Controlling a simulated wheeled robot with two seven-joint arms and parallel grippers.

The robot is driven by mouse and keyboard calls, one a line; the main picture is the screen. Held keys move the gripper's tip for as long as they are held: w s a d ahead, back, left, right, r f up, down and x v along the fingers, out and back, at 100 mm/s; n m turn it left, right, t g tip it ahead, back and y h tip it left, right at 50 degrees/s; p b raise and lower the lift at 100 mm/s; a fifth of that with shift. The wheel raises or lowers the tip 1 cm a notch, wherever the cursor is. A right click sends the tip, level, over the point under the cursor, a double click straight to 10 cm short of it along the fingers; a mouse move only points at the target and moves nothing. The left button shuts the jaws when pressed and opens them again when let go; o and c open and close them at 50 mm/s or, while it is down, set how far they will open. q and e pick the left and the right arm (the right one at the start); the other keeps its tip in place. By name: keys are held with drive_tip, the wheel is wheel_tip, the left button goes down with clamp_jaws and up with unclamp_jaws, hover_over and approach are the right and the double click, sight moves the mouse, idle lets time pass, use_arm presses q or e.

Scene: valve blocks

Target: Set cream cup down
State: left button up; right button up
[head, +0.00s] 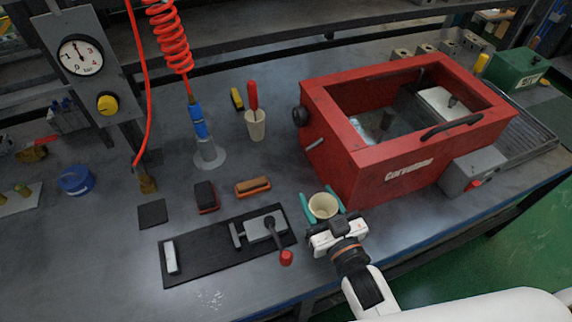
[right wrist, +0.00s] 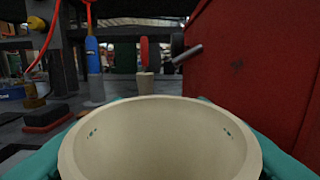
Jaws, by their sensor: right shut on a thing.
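The cream cup (head: 323,206) is between the teal fingers of my right gripper (head: 324,204), which is shut on it. It is just left of the red cabinet's front corner, near the front of the bench. In the right wrist view the cup (right wrist: 160,140) fills the lower middle, its open rim facing up and its inside looking empty. Teal fingers show at both of its sides. Whether its base touches the bench is hidden. My left gripper is not in view.
The red cabinet (head: 385,160) stands close on the right. A black plate with a red-knobbed clamp (head: 265,228) lies to the left. Behind are a wooden brush (head: 253,187), a dark block (head: 206,196), a cup with a red-handled tool (head: 255,125) and a blue tool on a stand (head: 200,125).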

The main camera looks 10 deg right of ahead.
drive_tip(key=w+a, duration=0.1)
drive_tip(key=w, duration=0.3)
drive_tip(key=w+p, duration=0.1)
drive_tip(key=w, duration=0.3)
drive_tip(key=w+a, duration=0.1)
drive_tip(key=w, duration=0.3)
drive_tip(key=shift+w+a, duration=0.2)
drive_tip(key=shift+a, duration=0.1)
drive_tip(key=shift+f, duration=1.8)
drive_tip(key=shift+f, duration=0.15)
drive_tip(key=o, duration=1)
drive_tip(key=shift+c, duration=0.2)
